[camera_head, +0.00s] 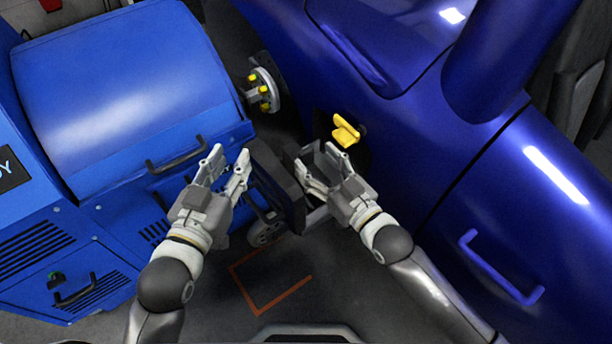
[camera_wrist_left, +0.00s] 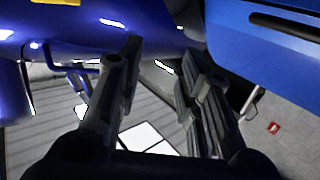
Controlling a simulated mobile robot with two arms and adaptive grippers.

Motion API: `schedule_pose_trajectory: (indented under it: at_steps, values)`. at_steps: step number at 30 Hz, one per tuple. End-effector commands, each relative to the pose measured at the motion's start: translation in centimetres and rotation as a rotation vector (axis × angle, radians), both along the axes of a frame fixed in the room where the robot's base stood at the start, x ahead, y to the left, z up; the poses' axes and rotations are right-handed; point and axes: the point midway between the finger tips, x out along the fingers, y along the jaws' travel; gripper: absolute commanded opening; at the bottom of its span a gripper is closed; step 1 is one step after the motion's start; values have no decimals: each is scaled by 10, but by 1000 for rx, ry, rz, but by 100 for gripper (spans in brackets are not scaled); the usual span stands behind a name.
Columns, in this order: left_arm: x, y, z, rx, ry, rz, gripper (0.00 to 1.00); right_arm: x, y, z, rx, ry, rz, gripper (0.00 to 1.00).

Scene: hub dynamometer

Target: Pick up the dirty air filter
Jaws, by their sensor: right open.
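I cannot make out a dirty air filter for certain. A dark, flat upright block (camera_head: 278,188) stands between my two grippers in the head view; I cannot tell whether it is the filter or part of a stand. My left gripper (camera_head: 226,166) is open and empty, just left of that block. The left wrist view shows its fingers (camera_wrist_left: 160,85) apart with nothing held between them. My right gripper (camera_head: 318,172) is open, close to the right of the block, and partly covers a grey boxy shape there. Whether it touches anything is unclear.
A blue machine (camera_head: 130,90) with black handles fills the left. A blue car body (camera_head: 420,130) with a yellow part (camera_head: 345,131) fills the right. A hub with yellow nuts (camera_head: 263,90) sits between them. A wheel (camera_head: 265,232) and orange floor marking (camera_head: 258,312) lie below.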

Motion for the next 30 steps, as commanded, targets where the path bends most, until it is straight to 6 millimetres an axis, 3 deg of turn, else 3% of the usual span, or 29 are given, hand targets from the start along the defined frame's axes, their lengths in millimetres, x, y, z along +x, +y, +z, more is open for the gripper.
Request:
schedule_pose_trajectory:
  at_steps: [16,27,30]
  values:
    - [-4,-10,75,-108,-410,-25,34,36,24,-5,0,-2,0,61]
    - [-7,-10,85,-121,-457,-27,34,41,27,-5,-1,-1,0,61]
    - [-7,-10,85,-121,-456,-27,34,41,27,-5,-1,-1,0,50]
